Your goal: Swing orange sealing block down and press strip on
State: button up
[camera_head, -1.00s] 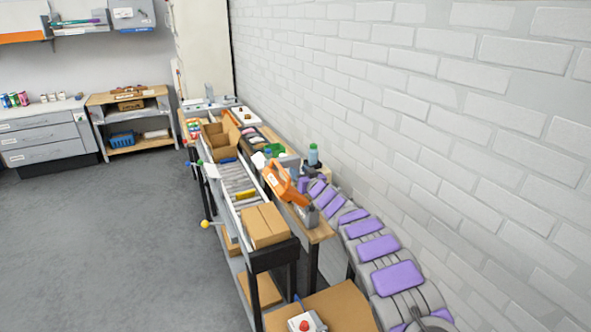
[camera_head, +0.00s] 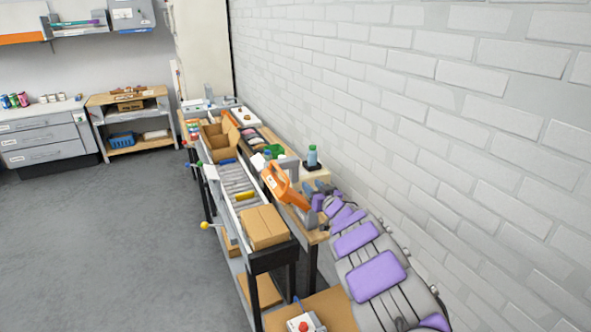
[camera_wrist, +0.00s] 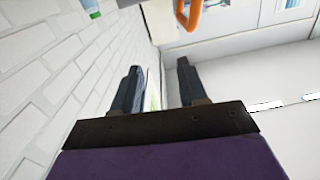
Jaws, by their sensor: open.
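The orange sealing block (camera_head: 285,188) stands tilted up over the right side of the roller conveyor. It has an open loop-shaped handle. Part of this orange loop (camera_wrist: 190,16) shows at the top of the wrist view, beyond my fingers and above the right one. My gripper (camera_head: 320,188) is just to the right of the block in the head view, on the wall side. In the wrist view my gripper (camera_wrist: 158,70) has its two dark fingers apart with nothing between them. A closed cardboard box (camera_head: 264,226) sits at the near end of the conveyor. I cannot make out a strip on it.
The roller conveyor (camera_head: 236,182) runs away from me, with an open carton (camera_head: 212,138) farther along. A green-blue bottle (camera_head: 312,156) stands behind my gripper near the white brick wall (camera_head: 440,100). A red button box (camera_head: 303,324) is in front. The floor at left is clear.

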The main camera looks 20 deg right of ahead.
jog(key=shift+s, duration=1.95)
jog(key=shift+d, duration=0.1)
